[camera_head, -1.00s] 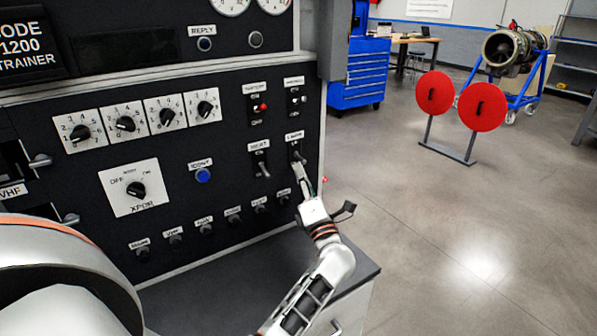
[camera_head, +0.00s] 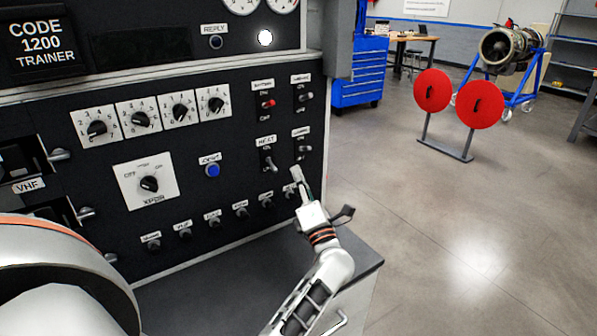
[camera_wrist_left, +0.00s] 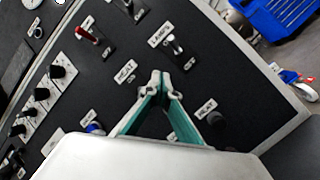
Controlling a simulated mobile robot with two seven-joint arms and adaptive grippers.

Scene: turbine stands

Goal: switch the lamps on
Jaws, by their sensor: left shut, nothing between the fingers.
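The lamps toggle switch (camera_head: 301,153) is at the right side of the black panel, under a small white label; its lever position is too small to tell. It also shows in the left wrist view (camera_wrist_left: 175,46), ahead of the fingertips. My left gripper (camera_head: 297,174) is shut and empty, just below the switch and apart from it; its closed fingers also show in the left wrist view (camera_wrist_left: 160,82). A round lamp (camera_head: 265,38) in the upper panel glows bright white. My right gripper is not in view.
Beside the switch is the heat toggle (camera_head: 268,165); above are a red-tipped toggle (camera_head: 268,103) and another toggle (camera_head: 304,96). A blue button (camera_head: 212,171), rotary knobs (camera_head: 140,119) and a row of small knobs share the panel. A dark ledge (camera_head: 235,285) lies below.

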